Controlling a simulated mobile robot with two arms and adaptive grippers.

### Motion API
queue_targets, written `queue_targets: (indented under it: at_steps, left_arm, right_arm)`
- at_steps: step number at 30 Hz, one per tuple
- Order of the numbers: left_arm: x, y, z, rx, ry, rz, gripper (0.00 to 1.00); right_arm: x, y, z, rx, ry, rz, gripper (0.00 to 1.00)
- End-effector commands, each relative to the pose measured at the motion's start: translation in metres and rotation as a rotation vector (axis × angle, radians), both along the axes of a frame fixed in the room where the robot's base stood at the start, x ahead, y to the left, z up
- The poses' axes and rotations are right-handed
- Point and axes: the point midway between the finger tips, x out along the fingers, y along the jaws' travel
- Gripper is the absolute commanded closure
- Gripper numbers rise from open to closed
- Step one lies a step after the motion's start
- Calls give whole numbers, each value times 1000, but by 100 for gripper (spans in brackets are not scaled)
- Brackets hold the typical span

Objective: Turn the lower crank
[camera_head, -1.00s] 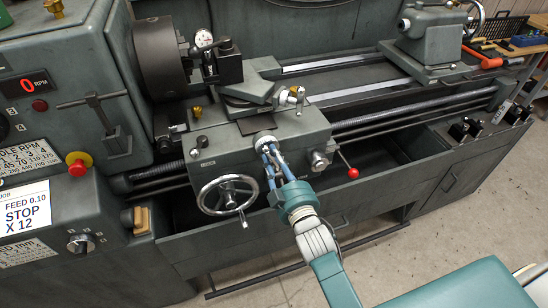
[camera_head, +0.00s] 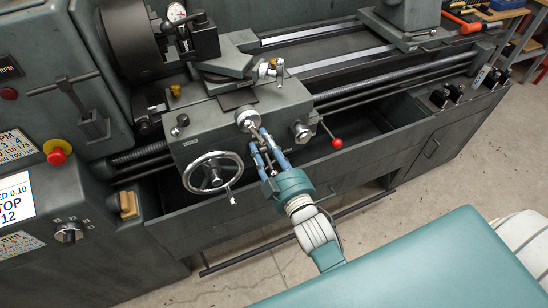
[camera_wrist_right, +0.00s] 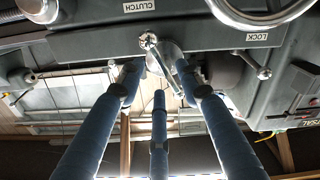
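The lower crank is on the front of the lathe's carriage, with a round silver hub (camera_head: 248,119) in the head view. In the right wrist view its slim metal arm and ball end (camera_wrist_right: 149,41) show between and beyond the fingertips. My right gripper (camera_head: 262,143) is just in front of and below the hub, its blue fingers pointing up at it. In the right wrist view my right gripper (camera_wrist_right: 160,85) has its fingers spread around the crank's handle side, with gaps between them. I cannot tell whether a finger touches the crank. My left gripper is not in view.
A large chrome handwheel (camera_head: 213,173) is left of my right gripper. A red-knobbed lever (camera_head: 336,143) is to its right. A smaller crank with ball ends (camera_head: 267,70) sits above on the carriage. The chip tray front (camera_head: 330,175) runs below.

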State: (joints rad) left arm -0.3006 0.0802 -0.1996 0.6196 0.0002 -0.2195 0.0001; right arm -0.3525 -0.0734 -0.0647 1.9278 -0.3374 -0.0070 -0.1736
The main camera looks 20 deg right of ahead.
Motion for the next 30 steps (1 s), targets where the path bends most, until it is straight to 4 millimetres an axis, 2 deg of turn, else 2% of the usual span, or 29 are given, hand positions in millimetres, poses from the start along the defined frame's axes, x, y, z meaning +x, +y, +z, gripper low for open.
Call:
queue_targets:
  at_steps: [1,6,11,16,30]
  left_arm:
    - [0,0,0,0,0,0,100]
    - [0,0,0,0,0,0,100]
    - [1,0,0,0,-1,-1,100]
    - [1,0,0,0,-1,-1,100]
    - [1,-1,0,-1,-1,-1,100]
  right_arm:
    - [-13,-1,-1,1,3,-1,65]
    - [-46,-3,0,1,1,-2,65]
    - [-64,-3,0,1,-1,-2,65]
    - [-70,-4,1,0,-2,-2,65]
    - [-69,-4,0,1,0,-1,65]
